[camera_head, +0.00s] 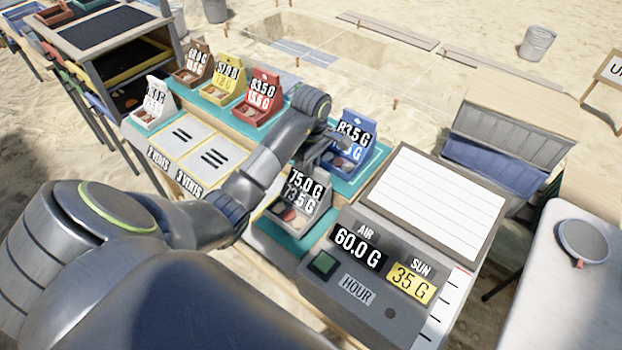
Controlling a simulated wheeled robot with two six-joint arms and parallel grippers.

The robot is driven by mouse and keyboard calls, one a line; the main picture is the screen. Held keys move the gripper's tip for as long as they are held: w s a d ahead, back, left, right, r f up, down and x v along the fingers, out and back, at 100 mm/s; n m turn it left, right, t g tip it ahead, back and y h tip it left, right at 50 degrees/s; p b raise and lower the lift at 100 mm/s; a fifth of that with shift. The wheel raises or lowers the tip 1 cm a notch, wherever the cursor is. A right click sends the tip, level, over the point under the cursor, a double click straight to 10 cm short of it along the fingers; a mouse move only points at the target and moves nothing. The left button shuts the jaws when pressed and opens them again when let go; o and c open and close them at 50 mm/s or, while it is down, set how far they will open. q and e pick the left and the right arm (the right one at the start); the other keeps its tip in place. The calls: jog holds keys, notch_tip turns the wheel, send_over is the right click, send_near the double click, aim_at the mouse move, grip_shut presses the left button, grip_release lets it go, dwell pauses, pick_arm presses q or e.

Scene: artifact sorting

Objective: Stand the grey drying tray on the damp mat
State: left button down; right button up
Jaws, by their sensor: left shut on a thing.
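The grey drying tray (291,218) is a small open box with a raised back label reading 75.0 G over 73.5 G. It is at the middle of the bench, low in front of the blue tray. My left gripper (327,155) is at the top of its back label and is shut on it. The fingertips are partly hidden. A teal mat surface (284,247) shows just below the grey tray. I cannot tell whether the tray touches it, nor surely which surface is the damp mat. My right gripper is not in view.
A blue tray (347,158) stands close beside my gripper. White (152,112), brown (187,76), yellow (220,93) and red (256,112) trays stand further left. Two panels are marked 2 VENTS (178,140) and 3 VENTS (212,160). A console (345,295) reads AIR 60.0 G, SUN 35 G.

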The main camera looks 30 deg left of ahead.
aim_at(297, 196)
pick_arm(q)
notch_tip(297, 196, down, 3)
jog(key=shift+s+p, duration=0.1)
jog(key=shift+p, duration=0.35)
jog(key=shift+f, duration=0.35)
jog(key=shift+f, duration=0.15)
jog(key=c, duration=1.4)
grip_release()
